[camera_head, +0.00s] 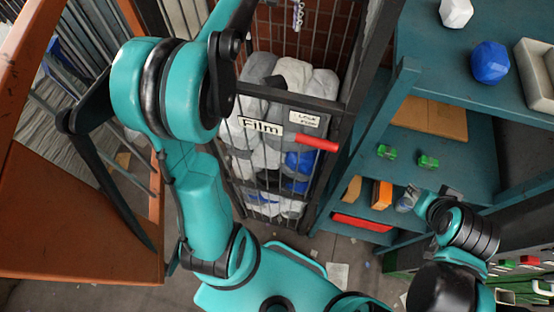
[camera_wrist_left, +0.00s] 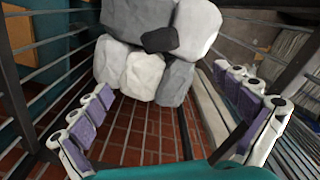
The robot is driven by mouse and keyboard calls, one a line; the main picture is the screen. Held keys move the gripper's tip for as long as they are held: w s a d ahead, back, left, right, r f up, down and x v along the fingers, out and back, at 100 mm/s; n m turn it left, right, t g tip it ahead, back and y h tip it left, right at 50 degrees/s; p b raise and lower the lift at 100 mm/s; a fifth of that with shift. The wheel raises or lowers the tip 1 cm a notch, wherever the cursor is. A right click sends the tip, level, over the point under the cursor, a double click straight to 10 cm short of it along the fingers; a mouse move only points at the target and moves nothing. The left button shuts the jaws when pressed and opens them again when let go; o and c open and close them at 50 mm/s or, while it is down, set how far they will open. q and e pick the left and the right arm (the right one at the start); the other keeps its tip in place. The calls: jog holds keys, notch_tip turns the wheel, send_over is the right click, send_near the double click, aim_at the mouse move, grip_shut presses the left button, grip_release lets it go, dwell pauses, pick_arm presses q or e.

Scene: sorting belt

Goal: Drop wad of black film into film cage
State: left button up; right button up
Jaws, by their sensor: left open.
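The film cage (camera_head: 318,103) is a tall black wire cage with a "Film" label and a red handle, holding grey, white and blue wads. My left arm reaches over its left side, and the hand is cut off at the top of the head view. In the left wrist view my left gripper (camera_wrist_left: 165,85) is open, its purple-padded fingers apart and nothing gripped between them. Beyond the fingers lie grey and white wads (camera_wrist_left: 143,75). A small black piece, perhaps the wad of black film (camera_wrist_left: 160,40), rests against them.
Right of the cage stands a teal shelf unit (camera_head: 405,75) with a blue lump (camera_head: 490,62), a white lump (camera_head: 456,12) and small green items. My right arm is in front of it. An orange-brown panel (camera_head: 70,225) stands at left.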

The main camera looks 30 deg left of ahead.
pick_arm(q)
notch_tip(320, 180, up, 10)
jog(key=shift+f, duration=0.2)
dwell(0.5)
